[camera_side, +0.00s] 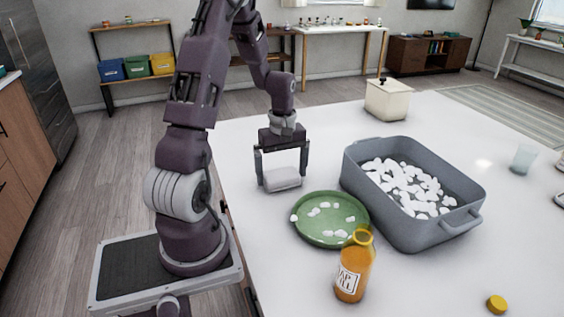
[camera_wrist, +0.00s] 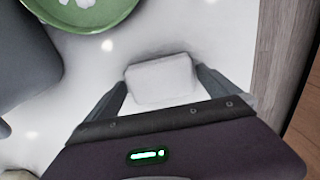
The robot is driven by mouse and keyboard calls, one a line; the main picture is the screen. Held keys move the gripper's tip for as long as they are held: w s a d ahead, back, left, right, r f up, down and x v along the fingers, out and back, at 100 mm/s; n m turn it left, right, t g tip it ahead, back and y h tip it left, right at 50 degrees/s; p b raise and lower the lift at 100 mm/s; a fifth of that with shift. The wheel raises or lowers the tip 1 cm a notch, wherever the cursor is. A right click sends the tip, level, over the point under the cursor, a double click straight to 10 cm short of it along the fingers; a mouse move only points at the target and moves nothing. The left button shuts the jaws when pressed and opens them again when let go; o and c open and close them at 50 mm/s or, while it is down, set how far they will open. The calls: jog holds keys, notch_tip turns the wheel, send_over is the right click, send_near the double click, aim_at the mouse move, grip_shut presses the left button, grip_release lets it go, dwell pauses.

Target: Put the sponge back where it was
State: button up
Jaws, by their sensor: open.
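The sponge (camera_side: 282,179) is a pale, whitish block lying on the white counter in the side view. In the wrist view the sponge (camera_wrist: 160,80) sits between the two fingers. My gripper (camera_side: 283,180) points down over the sponge, one finger on each side of it. It is open, and in the wrist view my gripper (camera_wrist: 162,84) shows small gaps beside the sponge. Whether the sponge touches a finger is hard to tell.
A green plate (camera_side: 331,220) with white foam bits lies right of the sponge. A grey basin (camera_side: 377,218) full of white foam stands beyond it. An orange soap bottle (camera_side: 354,268), open, and a yellow cap (camera_side: 497,304) are nearer. A cream canister (camera_side: 387,100) stands behind.

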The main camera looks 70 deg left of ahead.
aim_at(283, 174)
notch_tip(283, 174, up, 11)
jog(key=d+r+m+t, duration=0.1)
jog(key=d+r+m, duration=0.35)
jog(key=d, duration=0.25)
jog(key=s+d+r+m+t, duration=0.2)
jog(key=s+d+m, duration=0.3)
jog(key=d, duration=0.4)
jog(key=s+d+r+m+t, duration=0.2)
jog(key=s+d+m, duration=0.3)
jog(key=d+m, duration=0.3)
jog(key=shift+d+r+t, duration=0.3)
jog(key=shift+d+r, duration=0.15)
jog(key=shift+d, duration=0.35)
jog(key=shift+m, duration=0.25)
